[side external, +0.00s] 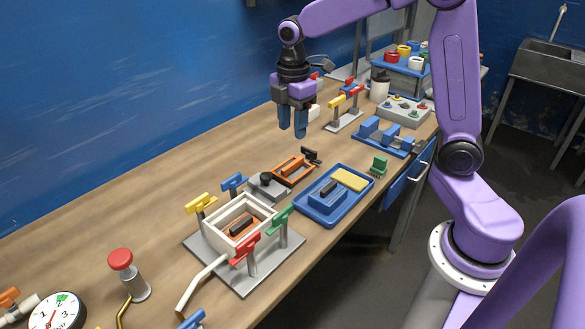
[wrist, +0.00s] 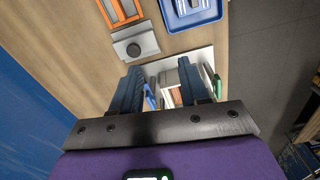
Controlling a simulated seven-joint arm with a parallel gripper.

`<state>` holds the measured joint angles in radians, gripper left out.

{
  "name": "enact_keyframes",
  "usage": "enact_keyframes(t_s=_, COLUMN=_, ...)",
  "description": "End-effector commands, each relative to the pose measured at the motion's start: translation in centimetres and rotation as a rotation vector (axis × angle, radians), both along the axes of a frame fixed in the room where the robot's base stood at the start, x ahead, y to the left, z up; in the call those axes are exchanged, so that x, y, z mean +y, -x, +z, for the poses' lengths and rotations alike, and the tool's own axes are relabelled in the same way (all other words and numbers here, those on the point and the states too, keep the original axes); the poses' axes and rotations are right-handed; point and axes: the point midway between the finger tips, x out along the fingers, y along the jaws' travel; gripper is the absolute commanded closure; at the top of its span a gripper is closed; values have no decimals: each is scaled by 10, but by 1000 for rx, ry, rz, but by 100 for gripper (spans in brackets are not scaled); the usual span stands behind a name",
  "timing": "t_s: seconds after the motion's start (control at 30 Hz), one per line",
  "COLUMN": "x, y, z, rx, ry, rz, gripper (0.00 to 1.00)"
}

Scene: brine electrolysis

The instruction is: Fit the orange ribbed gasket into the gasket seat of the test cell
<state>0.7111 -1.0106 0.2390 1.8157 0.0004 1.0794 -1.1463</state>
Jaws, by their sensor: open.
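An orange rectangular frame (side external: 292,170), which looks like the gasket, lies on the bench beside a grey plate with a dark knob (side external: 266,186). Its ribs are too small to make out. The frame also shows at the top of the wrist view (wrist: 121,12). The test cell (side external: 214,232) is a white open box on a grey base plate, with orange-brown and a dark block inside. The cell is partly hidden between the fingers in the wrist view (wrist: 171,78). My gripper (side external: 292,131) is open and empty, pointing down above the bench, apart from the frame.
Yellow, blue, red and green toggle clamps stand around the cell. A blue tray (side external: 308,211) with a blue block and yellow sponge (side external: 349,180) lies to its right. A red-topped post (side external: 122,262) and gauge (side external: 57,312) stand front left. The back left bench is clear.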

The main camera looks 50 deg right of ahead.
Motion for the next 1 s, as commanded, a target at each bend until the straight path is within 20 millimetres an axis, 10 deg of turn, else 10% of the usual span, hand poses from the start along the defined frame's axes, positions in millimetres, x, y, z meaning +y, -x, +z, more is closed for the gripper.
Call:
enact_keyframes(t_s=0.37, x=-83, y=-72, z=-10, rx=7, ry=3, rz=116, gripper=55)
enact_keyframes(t_s=1.0, x=-88, y=-73, z=-107, rx=12, ry=3, rz=126, gripper=55)
